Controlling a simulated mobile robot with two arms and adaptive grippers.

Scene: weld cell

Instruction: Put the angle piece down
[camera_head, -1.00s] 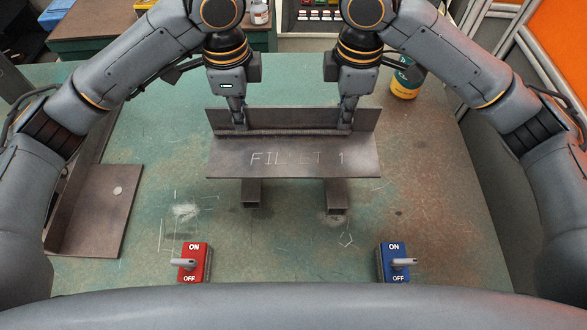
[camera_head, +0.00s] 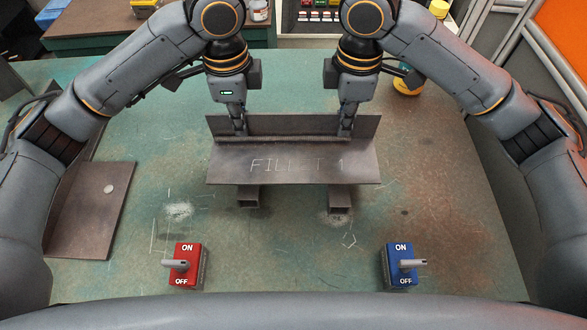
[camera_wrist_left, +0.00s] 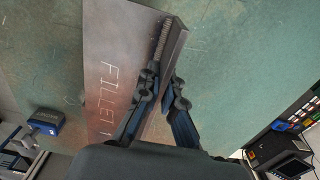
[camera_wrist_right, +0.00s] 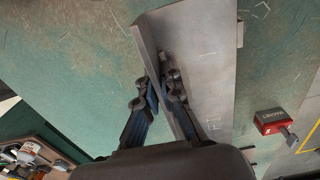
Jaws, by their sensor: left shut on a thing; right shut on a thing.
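The angle piece (camera_head: 290,165) is a dark steel L-section with "FILLET 1" chalked on its flat flange and a weld bead along the inner corner. Its upright flange stands at the back. My left gripper (camera_head: 240,131) is shut on that upright flange near the left end, and my right gripper (camera_head: 346,131) is shut on it near the right end. Both grips also show in the left wrist view (camera_wrist_left: 161,84) and right wrist view (camera_wrist_right: 163,80). The piece lies level over two square tubes (camera_head: 248,197) (camera_head: 340,200). Whether it touches them is hidden.
A red ON/OFF switch (camera_head: 187,266) and a blue one (camera_head: 399,266) stand at the table's front. Another angled steel piece (camera_head: 90,210) lies at the left. A yellow-and-teal container (camera_head: 407,82) stands at the back right. The green table (camera_head: 440,200) is clear on the right.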

